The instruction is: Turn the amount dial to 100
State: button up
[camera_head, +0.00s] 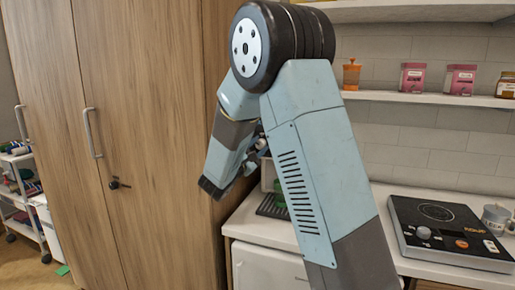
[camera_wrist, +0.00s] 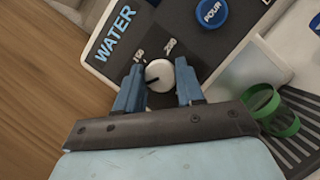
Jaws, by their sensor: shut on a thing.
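The amount dial (camera_wrist: 159,77) is a round white knob with a dark pointer line, on the dark panel of the water dispenser (camera_wrist: 192,45). My gripper (camera_wrist: 159,66) is shut on the dial, one blue finger on each side of it. The pointer line lies toward the left in the wrist view. Small number marks, seemingly 150 and 200, show above the knob; any other marks are hidden by the fingers or unreadable. A blue POUR button (camera_wrist: 211,12) and a WATER label (camera_wrist: 114,33) are on the same panel. In the head view my arm hides most of the dispenser.
The head view shows a tall wooden cabinet (camera_head: 145,100) at left. A hob (camera_head: 450,232) and a mug (camera_head: 496,219) are at right. Jars (camera_head: 412,77) line a shelf.

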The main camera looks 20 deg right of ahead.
jog(key=shift+a+f+n+t, duration=0.2)
jog(key=shift+n+t, duration=0.4)
jog(key=shift+n, duration=0.4)
jog(key=shift+f+n+y, duration=0.1)
jog(key=shift+n+y, duration=0.2)
jog(key=shift+y, duration=0.1)
jog(key=o, duration=0.8)
jog(key=shift+w, duration=0.1)
jog(key=shift+o, duration=1.2)
jog(key=shift+d, duration=0.15)
jog(key=v, duration=1.3)
jog(key=shift+a+f, duration=0.25)
jog(key=shift+a, duration=0.05)
